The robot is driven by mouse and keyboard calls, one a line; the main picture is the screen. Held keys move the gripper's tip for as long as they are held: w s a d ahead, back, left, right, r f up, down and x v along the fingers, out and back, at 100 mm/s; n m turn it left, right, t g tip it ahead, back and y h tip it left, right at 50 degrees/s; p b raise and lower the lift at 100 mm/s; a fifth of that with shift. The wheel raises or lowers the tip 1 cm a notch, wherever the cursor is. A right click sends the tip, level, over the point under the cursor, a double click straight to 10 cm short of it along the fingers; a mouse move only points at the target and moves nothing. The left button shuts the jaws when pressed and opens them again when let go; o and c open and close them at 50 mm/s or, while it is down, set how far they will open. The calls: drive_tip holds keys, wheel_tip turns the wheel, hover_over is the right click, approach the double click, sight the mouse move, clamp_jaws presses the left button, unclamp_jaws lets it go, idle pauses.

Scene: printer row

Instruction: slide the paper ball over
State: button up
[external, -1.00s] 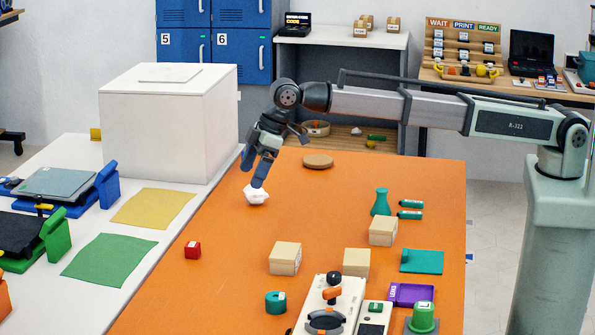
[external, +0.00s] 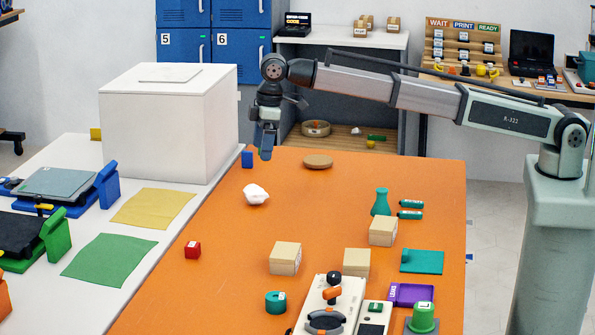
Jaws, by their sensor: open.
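The white crumpled paper ball (external: 256,194) lies on the orange table (external: 222,240), near its left edge toward the back. My gripper (external: 265,154) is open and points down, raised above and behind the ball, clear of it. Nothing shows between its fingers.
A large white box (external: 170,130) stands left. The table around the ball is clear.

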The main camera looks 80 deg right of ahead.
sight(257, 186)
drive_tip(key=f, duration=0.4)
drive_tip(key=w+f, duration=0.1)
drive_tip(key=f, duration=0.4)
drive_tip(key=w+a+f, duration=0.1)
drive_tip(key=f, duration=0.3)
drive_tip(key=shift+f, duration=0.15)
drive_tip(key=shift+s, duration=0.1)
drive_tip(key=c, duration=1.1)
